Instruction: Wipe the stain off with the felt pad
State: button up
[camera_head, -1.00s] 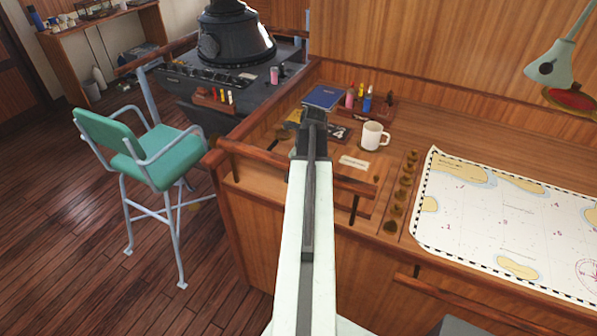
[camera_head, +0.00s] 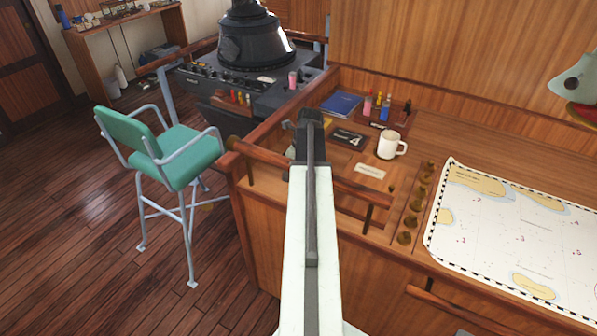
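My gripper (camera_head: 308,122) is at the far end of my pale arm, over the left end of the wooden chart desk (camera_head: 470,150). I see it from behind, so its fingers and anything between them are hidden. A small yellow thing (camera_head: 327,122) shows partly behind it; I cannot tell what it is. A dark flat item with a white mark (camera_head: 348,138) lies just right of my gripper. I cannot make out the felt pad or the stain for certain; my arm and gripper cover part of the desk.
A white mug (camera_head: 389,145), a blue book (camera_head: 341,104), a rack with small bottles (camera_head: 384,113) and a white card (camera_head: 370,171) are on the desk. A wooden rail (camera_head: 350,185) runs along its front. A chart (camera_head: 500,230) lies right. A green chair (camera_head: 180,155) stands left.

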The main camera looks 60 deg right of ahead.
jog(key=shift+w, duration=0.1)
notch_tip(320, 180, up, 6)
jog(key=p, duration=0.6)
notch_tip(320, 180, up, 3)
jog(key=p, duration=0.3)
